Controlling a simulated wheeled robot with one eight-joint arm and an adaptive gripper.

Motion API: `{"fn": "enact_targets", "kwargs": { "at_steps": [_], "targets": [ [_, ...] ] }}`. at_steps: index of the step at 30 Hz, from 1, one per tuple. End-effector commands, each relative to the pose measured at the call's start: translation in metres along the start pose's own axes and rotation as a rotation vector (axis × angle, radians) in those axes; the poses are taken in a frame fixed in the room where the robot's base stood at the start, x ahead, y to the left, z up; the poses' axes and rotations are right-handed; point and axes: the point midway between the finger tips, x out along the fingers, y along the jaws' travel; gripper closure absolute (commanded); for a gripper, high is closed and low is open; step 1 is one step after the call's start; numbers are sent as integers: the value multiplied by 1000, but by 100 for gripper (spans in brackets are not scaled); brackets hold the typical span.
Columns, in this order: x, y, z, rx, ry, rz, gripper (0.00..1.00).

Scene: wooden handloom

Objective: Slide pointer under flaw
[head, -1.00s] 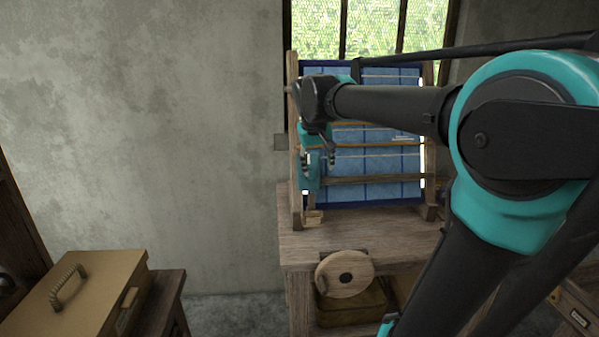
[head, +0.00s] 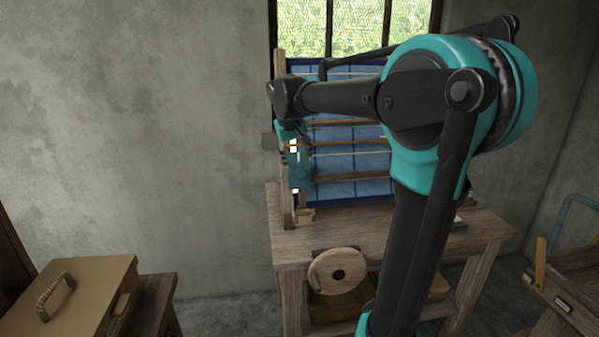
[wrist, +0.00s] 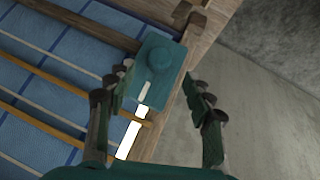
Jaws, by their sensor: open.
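A teal slider plate with a round knob (wrist: 159,53), which looks like the pointer, sits on the loom's wooden side post in the wrist view. It also shows as a teal piece at the loom's left side in the head view (head: 299,178). My gripper (wrist: 159,74) is open, with one finger on each side of the plate and apart from it. In the head view my gripper (head: 294,146) hangs in front of the left post. The blue checked cloth (head: 352,160) is stretched on the loom. My arm covers part of it, and I cannot make out the flaw.
Wooden rods (wrist: 70,92) cross the cloth beside my left finger. The loom stands on a wooden bench (head: 400,228) with a round wooden wheel (head: 338,273) in front. A tan case (head: 70,290) is at the lower left. Bare floor lies right of the post.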

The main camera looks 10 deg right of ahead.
Motion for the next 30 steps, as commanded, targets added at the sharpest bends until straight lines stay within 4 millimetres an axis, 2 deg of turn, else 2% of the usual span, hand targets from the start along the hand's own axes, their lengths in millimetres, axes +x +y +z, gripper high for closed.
{"fn": "enact_targets", "kwargs": {
  "at_steps": [3, 9, 15, 23, 26, 30],
  "targets": [
    [24, 0, 0, 0, 0, 1, 48],
    [53, 0, 0, 1, 0, 1, 48],
    [66, 0, 0, 0, 0, 0, 48],
    [67, 0, 0, -1, 0, 0, 48],
    [67, 0, 0, -1, 0, 0, 56],
    [67, 0, 0, -1, 0, 0, 74]
  ]
}}
